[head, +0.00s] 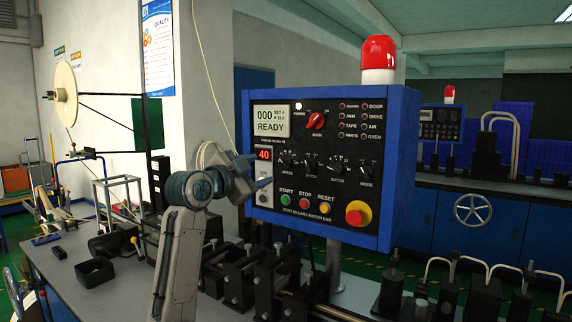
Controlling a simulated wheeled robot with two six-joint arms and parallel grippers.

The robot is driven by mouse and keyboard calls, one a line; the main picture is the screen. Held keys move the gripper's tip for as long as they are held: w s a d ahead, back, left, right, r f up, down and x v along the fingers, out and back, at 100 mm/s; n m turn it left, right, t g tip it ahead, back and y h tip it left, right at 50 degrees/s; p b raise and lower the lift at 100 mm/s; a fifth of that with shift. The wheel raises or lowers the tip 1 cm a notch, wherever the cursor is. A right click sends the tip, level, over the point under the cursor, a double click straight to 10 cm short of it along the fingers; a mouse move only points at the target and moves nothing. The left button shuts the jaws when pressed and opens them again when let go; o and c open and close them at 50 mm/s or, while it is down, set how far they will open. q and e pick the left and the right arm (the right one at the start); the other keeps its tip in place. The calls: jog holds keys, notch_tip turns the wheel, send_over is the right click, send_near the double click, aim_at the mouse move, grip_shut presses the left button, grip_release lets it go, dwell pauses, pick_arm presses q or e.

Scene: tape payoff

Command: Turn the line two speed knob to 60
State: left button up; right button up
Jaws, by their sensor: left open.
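A blue control box (392,130) with a black front panel stands over the near bench. A row of black knobs crosses its middle; the leftmost, which seems labelled speed, is the speed knob (285,160). Its pointer setting is too small to read. A red number display (263,154) left of it reads 40. The status screen (270,120) reads 000 and READY. My left gripper (262,170) is open and empty at the panel's left side, just left of the speed knob and apart from it. My right gripper is not in view.
A red main switch (315,121) sits above the knobs. Start (285,199), stop (304,203) and reset buttons and a red emergency button (357,213) sit below. Black machine blocks (238,275) line the bench under the box. A second control box (440,123) stands behind, right.

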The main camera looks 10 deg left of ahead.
aim_at(283, 163)
pick_arm(q)
jog(key=p+x, duration=0.3)
jog(key=x, duration=0.6)
jog(key=shift+w+d, duration=0.1)
jog(key=shift+w, duration=0.1)
jog(key=shift+w+d, duration=0.15)
jog(key=shift+w, duration=0.35)
jog(key=c, duration=1)
